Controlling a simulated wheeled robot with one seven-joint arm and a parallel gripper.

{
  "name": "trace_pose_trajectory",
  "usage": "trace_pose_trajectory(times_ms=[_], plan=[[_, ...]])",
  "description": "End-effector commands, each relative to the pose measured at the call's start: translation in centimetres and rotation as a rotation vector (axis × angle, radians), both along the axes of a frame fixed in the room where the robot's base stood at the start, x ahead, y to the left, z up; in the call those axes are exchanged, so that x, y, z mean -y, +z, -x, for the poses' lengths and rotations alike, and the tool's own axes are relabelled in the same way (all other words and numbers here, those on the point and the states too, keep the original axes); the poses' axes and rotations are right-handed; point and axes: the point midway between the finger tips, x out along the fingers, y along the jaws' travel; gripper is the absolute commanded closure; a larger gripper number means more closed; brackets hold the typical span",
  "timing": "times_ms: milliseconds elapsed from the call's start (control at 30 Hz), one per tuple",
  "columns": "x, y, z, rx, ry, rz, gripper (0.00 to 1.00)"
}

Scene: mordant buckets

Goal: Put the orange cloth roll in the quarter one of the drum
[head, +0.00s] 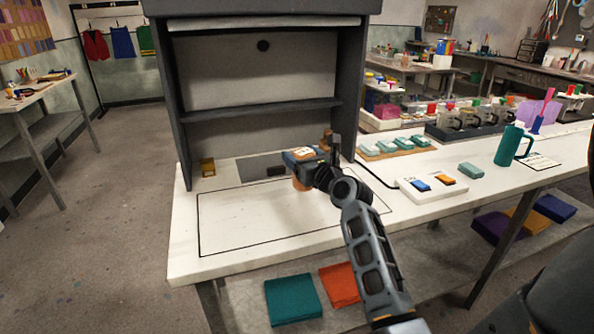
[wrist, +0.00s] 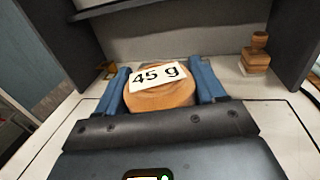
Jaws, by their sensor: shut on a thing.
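My gripper (head: 302,170) is shut on a round orange-brown piece (wrist: 160,96) with a flat top and a white label reading "45 g". The blue fingers (wrist: 166,88) press its left and right sides in the wrist view. In the head view my gripper hides most of this piece (head: 301,184), which is over the right part of the black-outlined area on the white worktop. I cannot tell whether the piece is a cloth roll. No drum with quarters is recognizable in either view. A folded orange cloth (head: 339,285) lies on the shelf under the worktop.
A grey open-fronted cabinet (head: 348,120) encloses the back of the worktop. A small wooden knobbed piece (wrist: 256,62) stands to the right, and a yellow-brown box (head: 208,167) at the left. The outlined area's left side is clear.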

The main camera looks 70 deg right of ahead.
Motion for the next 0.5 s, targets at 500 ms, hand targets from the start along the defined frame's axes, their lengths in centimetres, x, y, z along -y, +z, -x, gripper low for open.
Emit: trace_pose_trajectory(times_ms=[500], plan=[[-0.5, -4.6, -0.9, -0.001, -0.001, 0.001, 0.65]])
